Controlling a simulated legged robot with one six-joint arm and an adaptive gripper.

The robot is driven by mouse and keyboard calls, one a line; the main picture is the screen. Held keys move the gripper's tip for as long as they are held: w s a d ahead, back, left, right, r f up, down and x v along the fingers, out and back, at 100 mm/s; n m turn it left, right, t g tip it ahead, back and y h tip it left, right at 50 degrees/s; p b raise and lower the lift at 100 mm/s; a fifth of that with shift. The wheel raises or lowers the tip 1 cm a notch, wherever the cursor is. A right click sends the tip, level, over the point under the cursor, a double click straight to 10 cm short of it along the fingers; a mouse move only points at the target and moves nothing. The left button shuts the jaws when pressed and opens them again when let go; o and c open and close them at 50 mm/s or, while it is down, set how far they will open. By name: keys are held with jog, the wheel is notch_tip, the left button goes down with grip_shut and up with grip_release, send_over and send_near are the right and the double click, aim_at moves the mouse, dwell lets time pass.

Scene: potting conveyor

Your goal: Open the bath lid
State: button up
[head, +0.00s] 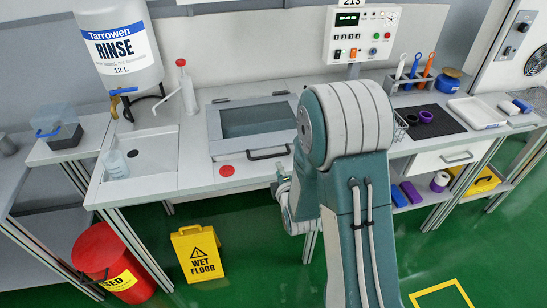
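The bath lid (214,126) is a pale grey frame with a dark glassy window (258,118), set in the counter in the middle of the head view. It lies flat and looks closed. A dark bar handle (268,154) runs along its front edge. My large arm covers the lid's right side. What seems to be my gripper (283,187) shows in small part left of my arm, low by the counter's front edge, below and in front of the handle. It looks apart from the handle. Its fingers are mostly hidden, so their opening cannot be told.
A control box (361,36) with buttons stands behind. A red disc (227,170) marks the counter front. Left are a rinse tank (118,45), a bottle (186,88) and a sink (150,148). A wet floor sign (197,253) and red bin (112,262) stand on the floor.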

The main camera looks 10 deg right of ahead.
aim_at(271, 156)
jog(key=w, duration=0.2)
jog(key=w+f, duration=0.1)
jog(key=w, duration=0.2)
jog(key=w+a, duration=0.1)
jog(key=w, duration=0.1)
jog(key=shift+w+f, duration=0.15)
jog(key=shift+f, duration=0.1)
jog(key=shift+w, duration=0.4)
jog(key=shift+w+d+f, duration=0.1)
jog(key=shift+w+d, duration=0.1)
jog(key=shift+d, duration=0.1)
grip_shut()
jog(key=shift+a, duration=0.1)
